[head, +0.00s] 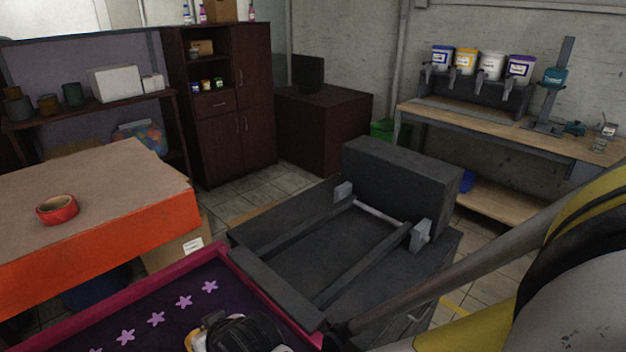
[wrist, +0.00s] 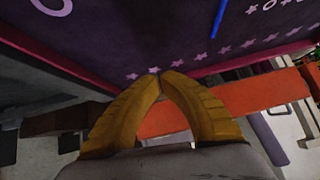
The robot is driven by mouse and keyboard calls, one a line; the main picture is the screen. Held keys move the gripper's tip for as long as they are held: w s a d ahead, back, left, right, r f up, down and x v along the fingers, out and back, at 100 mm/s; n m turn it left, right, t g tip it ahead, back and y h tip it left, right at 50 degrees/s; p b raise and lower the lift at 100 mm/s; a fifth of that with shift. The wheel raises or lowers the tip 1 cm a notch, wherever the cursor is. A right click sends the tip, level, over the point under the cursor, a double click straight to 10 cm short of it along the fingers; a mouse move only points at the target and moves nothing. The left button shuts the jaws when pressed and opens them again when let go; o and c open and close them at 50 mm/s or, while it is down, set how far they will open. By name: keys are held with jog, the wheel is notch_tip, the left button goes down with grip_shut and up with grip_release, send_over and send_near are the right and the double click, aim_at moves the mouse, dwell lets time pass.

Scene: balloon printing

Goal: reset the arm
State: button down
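My gripper (wrist: 157,73) shows in the wrist view as two yellow fingers. Their tips come together, with nothing visible held between them. The tips appear over a dark purple panel with light stars (wrist: 200,30). The distance between the tips and the panel cannot be told. In the head view, a black, white and yellow part of my arm shows at the bottom edge, over the same kind of panel, and the fingertips are not visible there. More of my arm fills the lower right of the head view.
A black machine (head: 400,190) with rails stands in the middle. The panel's pink frame (head: 120,300) lies beside it. A table with an orange edge (head: 100,240) holds a red tape roll (head: 57,209). A workbench (head: 490,125) with several paint buckets stands at the back right. Tiled floor shows between.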

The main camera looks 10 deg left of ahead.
jog(key=w+d+r+m+t+h, duration=0.1)
jog(key=w+d+r, duration=0.15)
jog(key=d, duration=0.55)
jog(key=w+d+r+m+h, duration=0.1)
jog(key=w+d+r+m, duration=0.15)
jog(key=d, duration=0.45)
jog(key=w+d+r+m+t+h, duration=0.1)
jog(key=w+d+r, duration=0.15)
jog(key=d, duration=0.55)
jog(key=s+d+r+m+h, duration=0.1)
jog(key=s+d, duration=0.3)
jog(key=d, duration=0.7)
jog(key=s+d+r+m+h, duration=0.2)
jog(key=s+d+m+h, duration=0.1)
jog(key=d, duration=0.8)
jog(key=shift+s+m, duration=0.45)
jog(key=shift+s, duration=0.65)
jog(key=shift+d, duration=0.1)
